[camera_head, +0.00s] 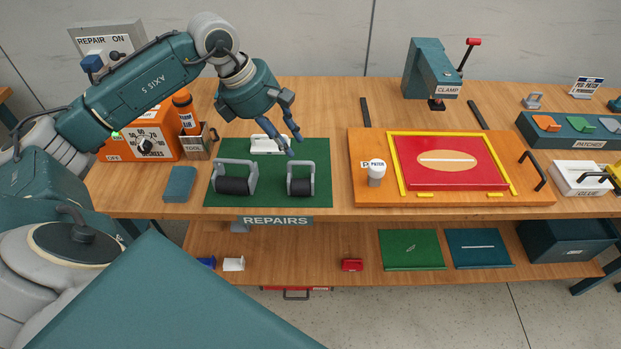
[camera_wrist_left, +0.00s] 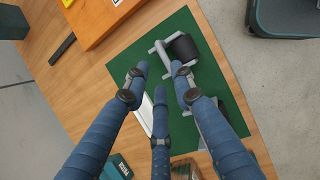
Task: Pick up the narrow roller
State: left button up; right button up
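The narrow roller (camera_head: 300,186), a short black cylinder in a grey frame, stands on the right half of the green mat (camera_head: 268,196). A wider roller (camera_head: 233,186) stands to its left. My left gripper (camera_head: 291,143) is open and empty, its blue fingers pointing down above the mat, behind and above the narrow roller. In the left wrist view the narrow roller (camera_wrist_left: 184,47) lies just beyond the spread fingertips (camera_wrist_left: 158,76), apart from them as far as I can tell. The wider roller is mostly hidden behind a finger there. My right gripper is not in view.
A white block (camera_head: 268,144) lies at the mat's back edge below the fingers. A blue-grey block (camera_head: 180,184) lies left of the mat. The orange board (camera_head: 450,196) with a white-capped jar (camera_head: 376,172) stands close on the right. The clamp (camera_head: 428,70) stands behind it.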

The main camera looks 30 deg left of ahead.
aim_at(301, 162)
pick_arm(q)
jog(key=x, duration=0.3)
jog(key=shift+s+a, duration=0.1)
jog(key=shift+s, duration=0.05)
jog(key=shift+f+p, duration=0.25)
jog(key=shift+p, duration=0.05)
jog(key=x, duration=0.2)
jog(key=p+x, duration=0.1)
jog(key=x, duration=0.1)
jog(key=shift+d+f, duration=0.2)
jog(key=shift+d, duration=0.1)
jog(key=shift+f, duration=0.2)
jog(key=shift+r, duration=0.1)
grip_shut()
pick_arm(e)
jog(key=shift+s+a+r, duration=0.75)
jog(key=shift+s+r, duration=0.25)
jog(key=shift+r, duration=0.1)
